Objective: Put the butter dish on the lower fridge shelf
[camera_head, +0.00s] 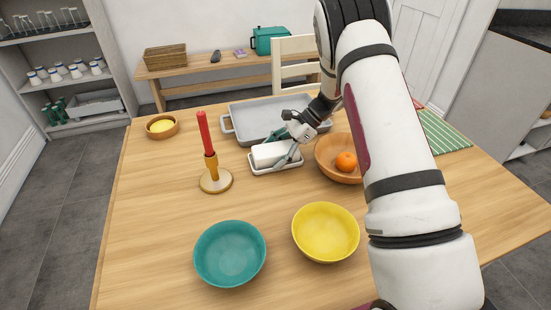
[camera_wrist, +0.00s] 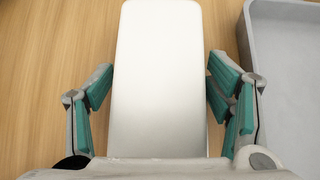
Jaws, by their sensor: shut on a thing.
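The butter dish (camera_head: 268,155) is a white block-shaped lid on a pale shallow base, resting on the wooden table or just above it; I cannot tell which. In the wrist view its pale lid (camera_wrist: 160,80) fills the middle, lying lengthwise between the fingers. My gripper (camera_head: 290,146) reaches down over the dish from the right. It is shut on the dish, with teal pads at both long sides of the lid. Part of the dish is hidden by my gripper. No fridge or fridge shelf is recognisable in view.
A grey baking tray (camera_head: 240,124) lies close behind the dish. A wooden bowl (camera_head: 326,158) with an orange (camera_head: 346,162) stands to its right. A red candle (camera_head: 205,133) in a holder stands left. Teal (camera_head: 230,254) and yellow (camera_head: 325,232) bowls are in front.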

